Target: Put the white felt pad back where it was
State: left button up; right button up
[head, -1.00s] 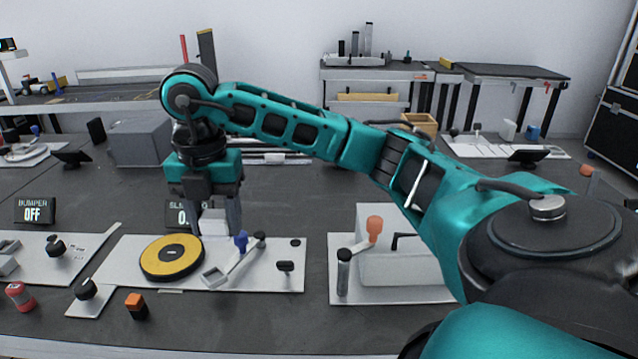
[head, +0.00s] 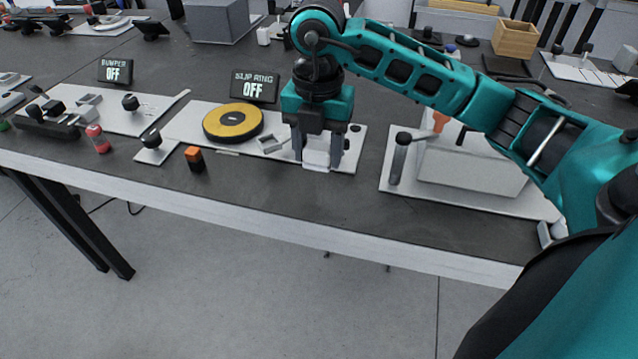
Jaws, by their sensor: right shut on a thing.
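My right gripper (head: 318,158) is shut on a small white block, which I take to be the white felt pad (head: 316,151). Its fingers stand on either side of the pad, low over the right part of the slip ring plate (head: 190,126). I cannot tell whether the pad touches the plate. The yellow and black disc (head: 233,122) lies on the plate to the left of the gripper. A small grey tray-like part (head: 270,143) sits between disc and gripper. The gripper hides the plate parts behind it. My left gripper is not in view.
The slip ring display (head: 254,87) reads OFF behind the plate. An orange and black block (head: 194,158) and a red cylinder (head: 97,138) stand near the table's front edge. A plate with a grey box (head: 470,170) and an upright post (head: 399,158) is to the right.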

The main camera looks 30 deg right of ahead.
aim_at(318, 145)
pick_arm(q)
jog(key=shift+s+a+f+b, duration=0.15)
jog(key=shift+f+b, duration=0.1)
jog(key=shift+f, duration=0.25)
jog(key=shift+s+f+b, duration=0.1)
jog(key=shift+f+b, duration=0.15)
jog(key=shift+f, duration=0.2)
pick_arm(e)
jog(key=shift+f, duration=3.4)
jog(key=shift+f, duration=0.15)
jog(key=o, duration=1)
jog(key=shift+r, duration=0.45)
notch_tip(318, 145, up, 11)
jog(key=shift+f+p, duration=0.2)
jog(key=shift+p, duration=0.95)
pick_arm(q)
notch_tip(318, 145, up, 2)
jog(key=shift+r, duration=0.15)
pick_arm(e)
jog(key=shift+r, duration=0.45)
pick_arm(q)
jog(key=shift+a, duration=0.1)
